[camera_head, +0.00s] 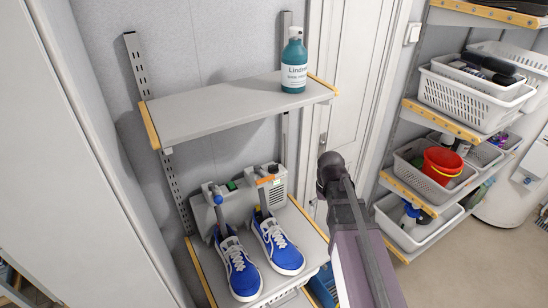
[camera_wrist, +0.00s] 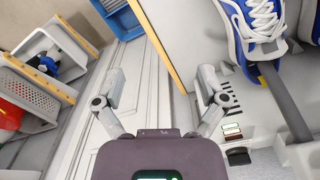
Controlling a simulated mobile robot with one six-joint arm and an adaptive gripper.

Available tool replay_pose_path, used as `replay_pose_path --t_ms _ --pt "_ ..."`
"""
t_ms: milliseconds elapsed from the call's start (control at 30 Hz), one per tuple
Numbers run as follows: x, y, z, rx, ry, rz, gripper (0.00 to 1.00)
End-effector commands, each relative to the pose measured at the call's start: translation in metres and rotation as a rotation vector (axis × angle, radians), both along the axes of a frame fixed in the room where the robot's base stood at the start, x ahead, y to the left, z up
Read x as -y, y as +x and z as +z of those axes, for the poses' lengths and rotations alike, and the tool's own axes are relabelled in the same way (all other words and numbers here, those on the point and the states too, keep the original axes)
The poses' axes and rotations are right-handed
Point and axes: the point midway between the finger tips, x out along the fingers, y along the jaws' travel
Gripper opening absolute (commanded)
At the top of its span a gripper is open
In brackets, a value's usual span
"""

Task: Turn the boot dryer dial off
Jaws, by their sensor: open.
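The boot dryer (camera_head: 238,205) is a grey box at the back of the lower shelf, with upright tubes holding a pair of blue and white shoes (camera_head: 275,247). A small dark round knob, likely the dial (camera_head: 272,169), sits on its top right, near a slotted vent. In the wrist view the dryer's vented end (camera_wrist: 262,135) is at the lower right, with a small green-lit part and a black part; which is the dial I cannot tell. My gripper (camera_wrist: 162,72) is open and empty, its fingers apart, the right one overlapping the dryer's vent in the picture.
An upper shelf (camera_head: 215,110) with a teal bottle (camera_head: 294,62) hangs over the dryer. A white door (camera_head: 350,75) stands behind. Shelves with baskets and a red bucket (camera_head: 442,165) are at the right. A tall white panel (camera_head: 85,150) closes the left.

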Motion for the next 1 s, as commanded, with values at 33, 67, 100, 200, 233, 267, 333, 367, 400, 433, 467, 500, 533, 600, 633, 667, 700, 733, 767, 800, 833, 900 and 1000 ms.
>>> replay_pose_path --t_ms 33,67,100,200,233,267,333,367,400,433,467,500,533,600,633,667,700,733,767,800,833,900,1000 --pt "-0.016 0.027 0.020 0.000 0.000 0.038 0.91" --pt "-0.023 0.038 0.026 0.000 0.000 0.058 0.91" --pt "-0.035 0.051 0.034 0.000 0.000 0.088 0.91" --pt "-0.065 0.083 0.053 0.000 0.000 0.161 0.91" --pt "-0.073 0.092 0.059 0.000 0.000 0.181 0.91" --pt "-0.082 0.101 0.064 0.000 0.000 0.201 0.91" --pt "-0.103 0.119 0.075 0.000 0.001 0.247 0.91" --pt "-0.111 0.126 0.079 0.000 0.001 0.265 0.91" --pt "-0.122 0.135 0.085 0.000 0.001 0.289 0.91" --pt "-0.129 0.140 0.088 0.000 0.001 0.303 0.91" --pt "-0.136 0.146 0.092 0.000 0.001 0.318 0.91" --pt "-0.145 0.151 0.095 0.000 0.001 0.336 0.91" --pt "-0.150 0.156 0.098 0.000 0.001 0.348 0.91" --pt "-0.161 0.163 0.102 -0.001 0.001 0.369 0.91" --pt "-0.164 0.165 0.104 -0.001 0.001 0.377 0.91" --pt "-0.168 0.167 0.105 -0.001 0.001 0.383 0.91" --pt "-0.171 0.168 0.106 -0.001 0.001 0.390 0.91" --pt "-0.173 0.169 0.106 -0.001 0.001 0.394 0.91" --pt "-0.174 0.170 0.106 -0.001 0.001 0.397 0.91" --pt "-0.175 0.170 0.107 -0.001 0.001 0.400 0.91" --pt "-0.175 0.171 0.106 -0.001 0.001 0.401 0.91" --pt "-0.175 0.170 0.106 0.000 0.001 0.401 0.91" --pt "-0.175 0.170 0.106 0.000 0.001 0.400 0.91"
